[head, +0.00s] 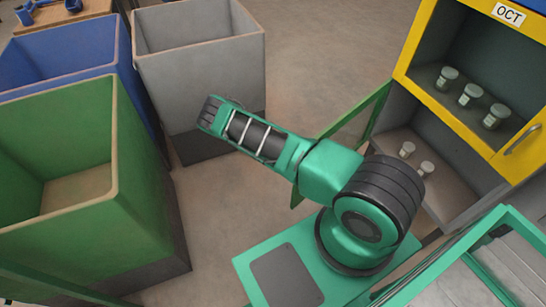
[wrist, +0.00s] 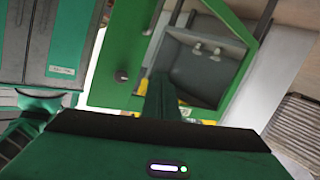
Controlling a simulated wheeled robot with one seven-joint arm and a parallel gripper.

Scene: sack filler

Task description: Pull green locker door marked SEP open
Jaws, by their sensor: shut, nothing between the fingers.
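The green locker door (head: 376,108) stands swung out from the locker in the head view, partly behind my arm. Its compartment (head: 395,128) is exposed, with two small pale-lidded jars (head: 416,160) inside. The wrist view shows a green panel (wrist: 128,48) with a dark knob, beside the grey compartment (wrist: 190,75) and its two jars. No SEP label is readable. My gripper (wrist: 161,80) is shut and empty in the wrist view, its dark green fingers in front of the compartment's left side. Whether it touches the door cannot be told. In the head view my gripper cannot be made out.
A yellow-framed compartment marked OCT (head: 432,72) holds three jars above. Green (head: 116,150), blue (head: 125,60) and grey (head: 250,80) open bins stand at left. Bare floor (head: 325,50) lies between the bins and locker. A green-framed glass case (head: 440,266) is at lower right.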

